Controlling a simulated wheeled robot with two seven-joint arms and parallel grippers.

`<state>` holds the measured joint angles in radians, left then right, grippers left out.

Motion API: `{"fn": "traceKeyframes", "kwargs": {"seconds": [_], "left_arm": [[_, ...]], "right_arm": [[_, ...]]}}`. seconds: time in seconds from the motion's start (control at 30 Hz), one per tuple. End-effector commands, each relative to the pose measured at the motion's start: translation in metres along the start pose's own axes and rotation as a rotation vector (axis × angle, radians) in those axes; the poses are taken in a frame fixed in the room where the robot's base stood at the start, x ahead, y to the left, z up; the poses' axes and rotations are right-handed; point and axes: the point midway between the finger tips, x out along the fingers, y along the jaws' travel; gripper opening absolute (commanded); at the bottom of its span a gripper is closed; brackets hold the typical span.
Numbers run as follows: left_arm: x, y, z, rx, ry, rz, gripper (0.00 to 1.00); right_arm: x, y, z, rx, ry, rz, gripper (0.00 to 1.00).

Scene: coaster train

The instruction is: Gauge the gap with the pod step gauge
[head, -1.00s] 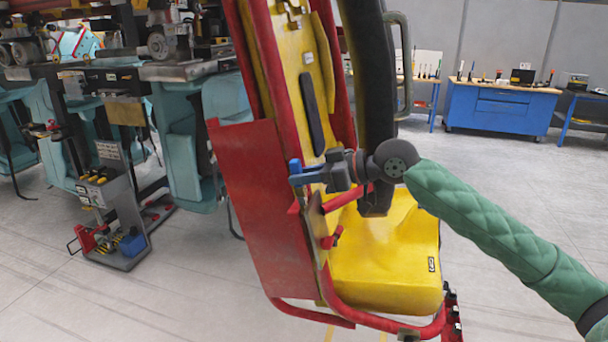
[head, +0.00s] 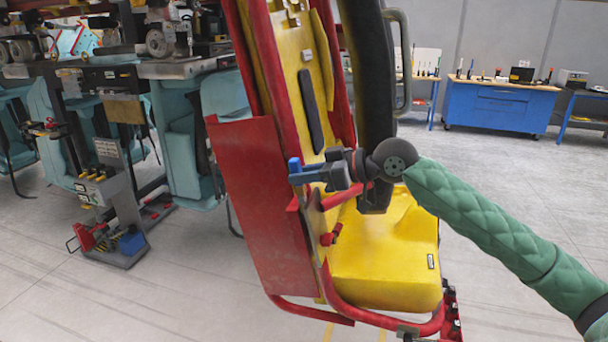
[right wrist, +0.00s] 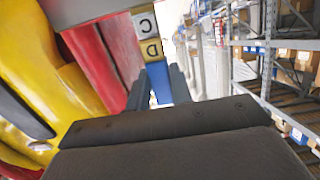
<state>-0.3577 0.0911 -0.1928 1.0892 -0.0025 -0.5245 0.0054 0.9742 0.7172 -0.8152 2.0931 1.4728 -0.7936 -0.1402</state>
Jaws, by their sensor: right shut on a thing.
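My right gripper (head: 325,173) is shut on a blue piece that appears to be the pod step gauge (head: 295,170), in front of the red and yellow seat pod. The pod's red panel (head: 262,200) lies just left of and below the gauge; the yellow seat (head: 385,265) is below right. The red panel also shows in the right wrist view (right wrist: 105,60), beside the gauge. I cannot tell whether they touch. My left gripper is out of view.
A black padded restraint (head: 372,110) with a grey handle stands close above my right wrist. Red tubes frame the seat. A tool cart (head: 115,225) and teal seats stand at left. A blue workbench (head: 500,108) is far back right. Open floor lies at right.

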Motion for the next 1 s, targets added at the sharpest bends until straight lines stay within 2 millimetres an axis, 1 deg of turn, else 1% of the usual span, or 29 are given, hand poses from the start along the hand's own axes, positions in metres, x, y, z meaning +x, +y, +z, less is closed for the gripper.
{"fn": "traceKeyframes", "kwargs": {"seconds": [0.37,1.0], "left_arm": [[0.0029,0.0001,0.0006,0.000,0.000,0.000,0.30],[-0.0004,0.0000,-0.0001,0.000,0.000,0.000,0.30]], "right_arm": [[0.0004,0.0000,0.0057,0.000,0.000,0.000,0.00],[0.0003,-0.0001,0.0033,0.000,0.000,0.000,0.00]]}}
